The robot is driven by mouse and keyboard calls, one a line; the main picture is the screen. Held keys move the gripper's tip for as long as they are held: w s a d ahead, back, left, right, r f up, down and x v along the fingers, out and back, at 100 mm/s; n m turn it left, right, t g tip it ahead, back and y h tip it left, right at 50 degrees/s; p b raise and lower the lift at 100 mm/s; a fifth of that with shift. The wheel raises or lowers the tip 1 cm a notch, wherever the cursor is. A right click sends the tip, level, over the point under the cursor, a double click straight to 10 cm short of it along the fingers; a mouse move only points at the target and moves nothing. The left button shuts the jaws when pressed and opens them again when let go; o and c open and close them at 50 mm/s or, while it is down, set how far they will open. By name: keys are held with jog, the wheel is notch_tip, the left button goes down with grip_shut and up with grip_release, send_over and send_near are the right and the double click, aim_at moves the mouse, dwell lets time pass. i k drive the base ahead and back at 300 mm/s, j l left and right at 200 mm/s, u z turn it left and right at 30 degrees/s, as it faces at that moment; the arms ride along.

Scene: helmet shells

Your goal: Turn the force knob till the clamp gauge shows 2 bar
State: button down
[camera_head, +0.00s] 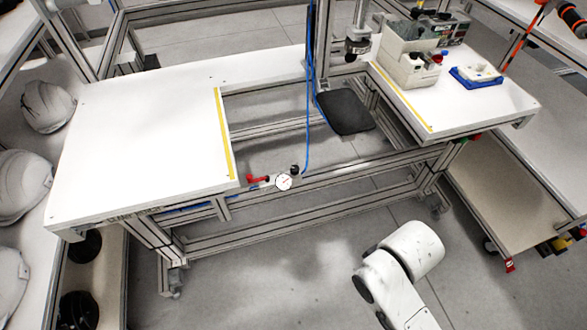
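The clamp gauge (283,182) is a small round white dial with a dark needle on the front rail of the workbench, at the middle. Its reading is too small to tell. A black knob (295,169) sits just right of and above it, where a blue hose comes down; I take it for the force knob. A red part (257,179) sits left of the dial. My white arm shows at the lower right, in front of the bench and apart from the gauge and knob. My gripper cannot be made out.
A white tabletop (140,140) with a yellow strip lies left of the gap in the bench. A right tabletop (500,105) carries grey boxes (405,60) and a blue tray (476,80). White helmet shells (48,105) stand at far left. The floor before the bench is clear.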

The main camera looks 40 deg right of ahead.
aim_at(295, 169)
jog(key=i+l, duration=0.9)
